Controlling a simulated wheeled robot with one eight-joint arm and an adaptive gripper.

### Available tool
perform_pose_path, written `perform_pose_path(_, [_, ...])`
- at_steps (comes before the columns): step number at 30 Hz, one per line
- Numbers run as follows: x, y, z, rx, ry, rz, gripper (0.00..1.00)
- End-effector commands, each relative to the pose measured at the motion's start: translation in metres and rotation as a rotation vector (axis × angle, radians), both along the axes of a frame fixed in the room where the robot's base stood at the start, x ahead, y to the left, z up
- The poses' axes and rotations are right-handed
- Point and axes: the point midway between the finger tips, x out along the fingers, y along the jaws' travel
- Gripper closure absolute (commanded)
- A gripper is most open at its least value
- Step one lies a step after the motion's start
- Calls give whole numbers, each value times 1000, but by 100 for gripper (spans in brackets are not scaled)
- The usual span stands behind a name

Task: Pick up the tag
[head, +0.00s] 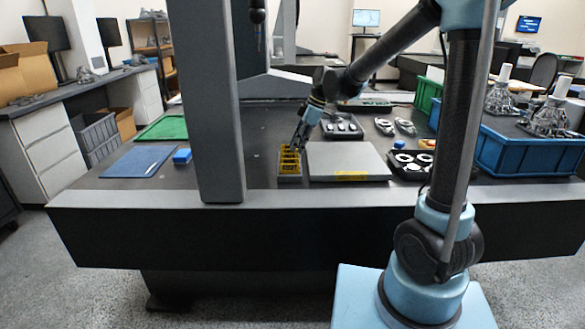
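My gripper (298,143) points down at the left of the flat grey plate, just above or at a small yellow holder with slots (289,169). The gripper is small and dark here, so I cannot tell whether its fingers are open or shut, or whether it touches the holder. I cannot make out a separate tag for certain. A yellow label (351,174) shows on the front edge of the grey plate (345,158), and the holder's front also has yellow with dark marks.
A grey gantry column (212,110) stands left of the holder. A blue mat (139,162), blue block (182,156) and green mat (165,129) lie farther left. Black trays of parts (341,134) and a blue bin (520,153) lie to the right. The dark table (240,165) is bare around the column.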

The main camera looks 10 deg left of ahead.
Motion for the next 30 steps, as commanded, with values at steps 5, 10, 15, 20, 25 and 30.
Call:
perform_pose_path(5, [-1,4,-10,0,0,1,72])
perform_pose_path(10, [-3,12,-24,0,0,1,72])
perform_pose_path(15, [-4,21,-45,0,-1,1,72])
perform_pose_path(20, [-6,25,-55,0,-1,1,72])
perform_pose_path(25, [-6,25,-57,0,-1,0,72])
perform_pose_path(30, [-6,25,-56,0,0,0,91])
